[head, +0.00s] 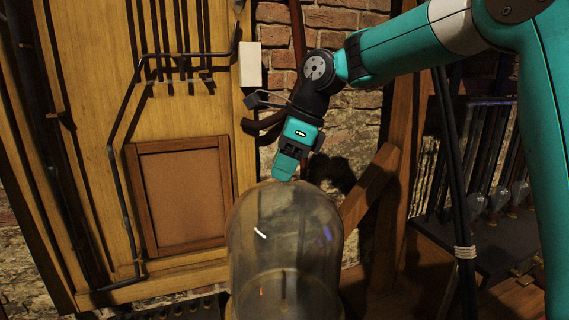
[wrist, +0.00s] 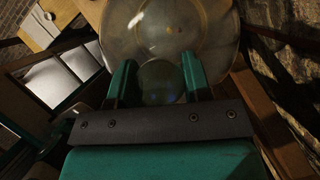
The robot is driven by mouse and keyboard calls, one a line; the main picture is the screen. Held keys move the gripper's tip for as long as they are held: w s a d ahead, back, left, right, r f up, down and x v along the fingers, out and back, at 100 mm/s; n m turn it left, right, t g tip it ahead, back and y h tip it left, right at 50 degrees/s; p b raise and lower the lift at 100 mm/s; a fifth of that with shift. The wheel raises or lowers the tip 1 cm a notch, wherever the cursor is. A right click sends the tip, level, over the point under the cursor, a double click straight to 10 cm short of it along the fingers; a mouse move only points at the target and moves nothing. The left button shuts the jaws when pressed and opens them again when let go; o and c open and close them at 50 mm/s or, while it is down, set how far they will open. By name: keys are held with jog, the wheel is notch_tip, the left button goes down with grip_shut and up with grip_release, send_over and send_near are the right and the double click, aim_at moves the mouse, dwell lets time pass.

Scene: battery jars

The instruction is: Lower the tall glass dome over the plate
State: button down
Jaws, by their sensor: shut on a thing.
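The tall glass dome (head: 284,235) is clear, with a rounded top, and stands upright at the bottom centre of the head view. My gripper (head: 286,172) is at its top, with the jaws pointing down. In the wrist view the dome (wrist: 165,35) fills the top middle, and the two green fingers of my gripper (wrist: 158,80) are shut on its top, around what looks like a round knob. A paler rounded shape shows through the glass low in the dome; I cannot tell what it is. The plate cannot be made out, and the dome's lower rim is out of frame.
A wooden panel (head: 180,110) with black rods stands at the left, before a brick wall (head: 335,40). A slanted wooden beam (head: 369,187) is just right of the dome. Glass jars (head: 495,202) stand on a dark shelf at the right. White sheets (wrist: 58,75) lie at left in the wrist view.

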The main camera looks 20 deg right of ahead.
jog(key=shift+f, duration=0.25)
dwell(0.5)
jog(key=shift+c, duration=2.4)
grip_release()
jog(key=shift+f, duration=0.25)
jog(key=p+v, duration=0.3)
jog(key=v, duration=0.9)
jog(key=shift+r, duration=0.15)
